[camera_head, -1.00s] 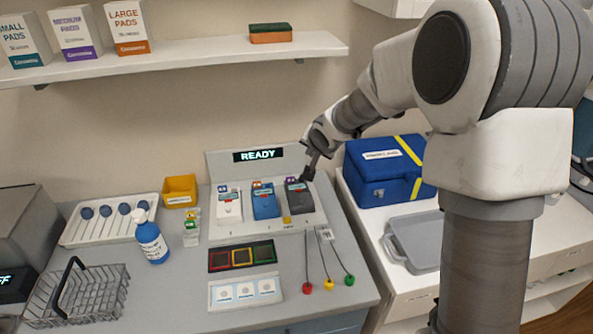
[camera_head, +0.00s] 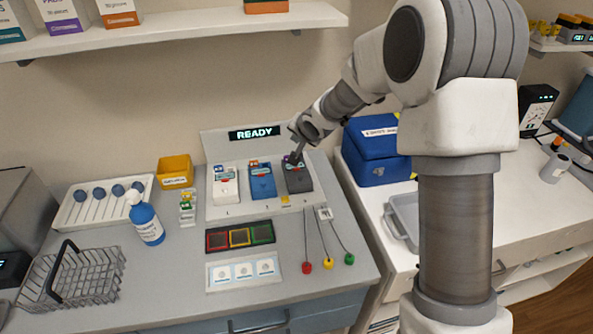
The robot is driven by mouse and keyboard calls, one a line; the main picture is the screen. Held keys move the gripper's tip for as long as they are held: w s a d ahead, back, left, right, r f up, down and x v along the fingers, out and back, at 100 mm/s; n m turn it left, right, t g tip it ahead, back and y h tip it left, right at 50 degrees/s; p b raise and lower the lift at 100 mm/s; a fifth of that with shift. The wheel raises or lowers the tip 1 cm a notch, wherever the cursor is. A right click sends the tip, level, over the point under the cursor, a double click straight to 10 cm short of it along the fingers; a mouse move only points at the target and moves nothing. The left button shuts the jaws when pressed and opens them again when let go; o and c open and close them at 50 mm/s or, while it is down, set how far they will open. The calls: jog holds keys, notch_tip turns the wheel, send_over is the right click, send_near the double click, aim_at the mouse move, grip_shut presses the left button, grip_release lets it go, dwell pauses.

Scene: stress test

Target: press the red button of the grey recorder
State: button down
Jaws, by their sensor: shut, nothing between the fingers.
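The dark grey recorder (camera_head: 299,184) stands at the right end of a row of three on a pale stand (camera_head: 270,207), under a lit "READY" sign (camera_head: 254,133). A blue recorder (camera_head: 262,184) is in the middle and a white one (camera_head: 226,190) at the left. My gripper (camera_head: 296,160) is shut and empty, pointing down at the upper end of the grey recorder. Its fingertips overlap the recorder's top part in the picture; I cannot tell whether they touch. A red button is not clearly visible on the grey recorder; the fingers partly cover that area.
A blue case (camera_head: 375,165) stands right of the recorders, near my arm.

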aim_at(297, 171)
jog(key=shift+f+b, duration=3.3)
jog(key=shift+f, duration=0.55)
jog(key=shift+f, duration=0.15)
jog(key=shift+f+b, duration=0.3)
jog(key=shift+b, duration=0.1)
jog(key=shift+f+b, duration=0.45)
jog(key=shift+r, duration=0.1)
jog(key=shift+r+p, duration=0.8)
jog(key=shift+r+p, duration=2.15)
jog(key=shift+r, duration=0.35)
